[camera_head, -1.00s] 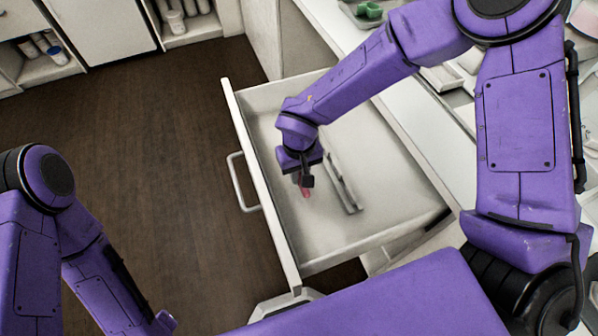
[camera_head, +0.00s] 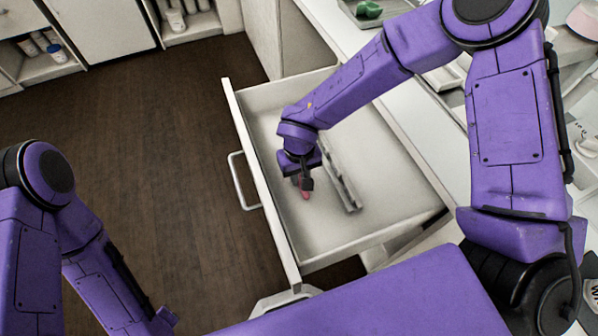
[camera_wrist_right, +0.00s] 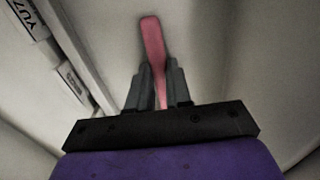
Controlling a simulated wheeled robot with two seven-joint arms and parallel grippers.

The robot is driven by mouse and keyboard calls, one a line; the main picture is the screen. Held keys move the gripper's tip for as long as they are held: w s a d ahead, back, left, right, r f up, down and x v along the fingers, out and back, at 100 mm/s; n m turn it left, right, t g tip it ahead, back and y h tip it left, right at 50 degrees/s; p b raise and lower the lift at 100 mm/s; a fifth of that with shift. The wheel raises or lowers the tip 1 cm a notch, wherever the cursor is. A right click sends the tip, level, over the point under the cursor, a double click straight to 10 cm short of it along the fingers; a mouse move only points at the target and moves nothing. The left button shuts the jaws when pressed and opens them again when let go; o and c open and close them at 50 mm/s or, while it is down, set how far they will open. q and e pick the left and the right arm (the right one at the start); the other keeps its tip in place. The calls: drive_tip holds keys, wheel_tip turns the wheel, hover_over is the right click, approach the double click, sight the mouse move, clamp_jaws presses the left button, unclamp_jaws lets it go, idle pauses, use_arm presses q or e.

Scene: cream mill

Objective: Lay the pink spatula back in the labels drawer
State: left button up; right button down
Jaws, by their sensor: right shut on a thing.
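The labels drawer (camera_head: 380,225) is pulled open below the counter. My right gripper (camera_head: 304,188) reaches down inside it, left of a narrow divider strip. The pink spatula (camera_head: 305,195) shows only as a small pink tip under the gripper in the head view. In the right wrist view the spatula (camera_wrist_right: 153,45) stands out between the two grey fingers, and the right gripper (camera_wrist_right: 160,90) is shut on it. I cannot tell whether the spatula touches the drawer floor. My left arm is at the lower left of the head view, and its gripper is out of frame.
The divider strip (camera_head: 340,175) runs along the drawer's middle, with label plates (camera_wrist_right: 72,88) on it in the right wrist view. The drawer front (camera_head: 262,185) has a handle (camera_head: 238,182). The drawer floor right of the strip is clear. A green thing (camera_head: 368,9) sits on the counter.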

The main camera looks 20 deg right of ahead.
drive_tip(key=c, duration=1)
unclamp_jaws()
drive_tip(key=shift+o, duration=0.2)
